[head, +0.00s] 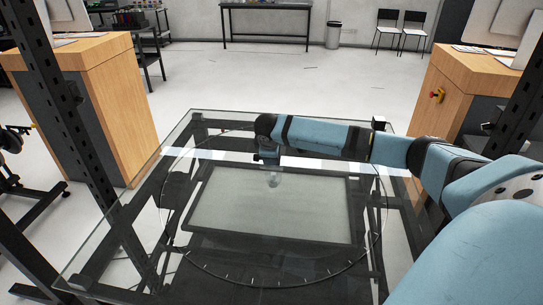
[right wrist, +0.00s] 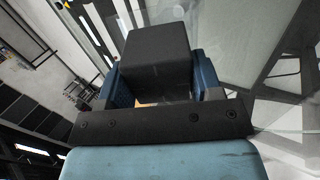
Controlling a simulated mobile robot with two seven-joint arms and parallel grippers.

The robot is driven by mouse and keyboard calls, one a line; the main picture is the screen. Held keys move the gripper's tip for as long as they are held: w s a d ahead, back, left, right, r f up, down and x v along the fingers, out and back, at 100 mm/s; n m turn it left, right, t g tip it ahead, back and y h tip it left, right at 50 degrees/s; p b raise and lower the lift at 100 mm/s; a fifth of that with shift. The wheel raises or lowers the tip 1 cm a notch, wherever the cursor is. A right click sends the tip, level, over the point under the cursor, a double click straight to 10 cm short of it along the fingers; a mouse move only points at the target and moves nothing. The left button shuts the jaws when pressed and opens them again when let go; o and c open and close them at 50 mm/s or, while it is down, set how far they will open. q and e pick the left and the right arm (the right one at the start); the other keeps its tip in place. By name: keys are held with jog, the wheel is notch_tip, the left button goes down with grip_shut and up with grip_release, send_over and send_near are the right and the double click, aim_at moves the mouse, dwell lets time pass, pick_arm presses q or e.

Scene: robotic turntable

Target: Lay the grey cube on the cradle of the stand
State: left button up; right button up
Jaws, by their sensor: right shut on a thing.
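The grey cube (right wrist: 158,52), very dark here, fills the middle of the right wrist view. My right gripper (right wrist: 157,80) is shut on it, with a blue finger on each side. In the head view my right arm reaches in from the right across the glass turntable, and its far end is above the glass near the middle. The cube cannot be made out there for certain. A small dark block (head: 378,123) shows just behind the arm at the table's far right; I cannot tell whether it belongs to the stand. The cradle is not clearly seen. My left gripper is out of view.
The glass table (head: 130,225) carries a ring-marked turntable with a dark-framed pale panel below. Wooden cabinets (head: 125,105) stand at the left and right (head: 458,85), with dark posts at both sides. The front and left of the glass look clear.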

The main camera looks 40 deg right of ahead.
jog(key=o, duration=1.1)
jog(key=v, duration=1.3)
jog(key=shift+a+r, duration=0.15)
jog(key=shift+r, duration=0.2)
jog(key=shift+s, duration=0.1)
